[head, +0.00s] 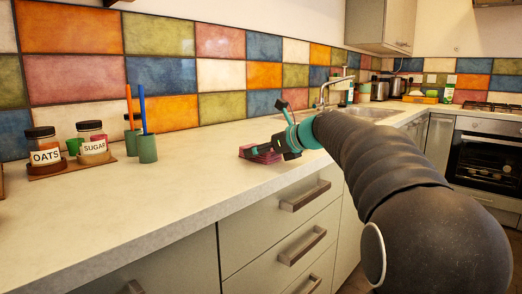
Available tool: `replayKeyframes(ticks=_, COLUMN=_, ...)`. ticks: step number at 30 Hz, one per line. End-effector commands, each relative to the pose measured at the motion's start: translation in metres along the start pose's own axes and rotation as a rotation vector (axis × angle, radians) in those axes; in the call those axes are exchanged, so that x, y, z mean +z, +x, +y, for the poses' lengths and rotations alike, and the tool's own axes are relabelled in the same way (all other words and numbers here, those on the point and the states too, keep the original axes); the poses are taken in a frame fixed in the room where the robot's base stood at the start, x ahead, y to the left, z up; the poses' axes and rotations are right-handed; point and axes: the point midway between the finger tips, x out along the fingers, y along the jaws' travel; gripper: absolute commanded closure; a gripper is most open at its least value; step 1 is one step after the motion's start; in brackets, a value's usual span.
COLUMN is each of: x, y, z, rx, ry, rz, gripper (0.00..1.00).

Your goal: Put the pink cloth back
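A pink cloth (264,158) lies folded or bunched on the pale countertop, left of the sink. My gripper (265,128) is at the cloth, at the end of my dark arm that comes in from the right. Its fingers look spread apart, one raised and one low over the cloth. The low finger hides part of the cloth, and I cannot tell whether it touches it.
A green cup (147,149) with an orange and a blue stick stands left, beside the oats jar (43,150) and sugar jar (92,143). The sink (365,113) is behind my arm. The counter between cup and cloth is clear.

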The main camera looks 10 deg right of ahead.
Motion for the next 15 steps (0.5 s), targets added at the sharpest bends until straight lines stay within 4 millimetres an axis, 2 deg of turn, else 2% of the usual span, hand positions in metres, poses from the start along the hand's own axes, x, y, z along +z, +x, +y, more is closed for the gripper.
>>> replayKeyframes(ticks=8, x=0.001, y=-0.002, z=0.000, rx=-0.001, ry=0.000, rz=-0.001, gripper=0.08)
replayKeyframes(ticks=11, x=0.001, y=-0.010, z=-0.001, rx=-0.003, ry=-0.001, rz=-0.002, gripper=0.08)
replayKeyframes(ticks=15, x=0.001, y=-0.033, z=-0.001, rx=-0.005, ry=0.000, rz=-0.002, gripper=0.08)
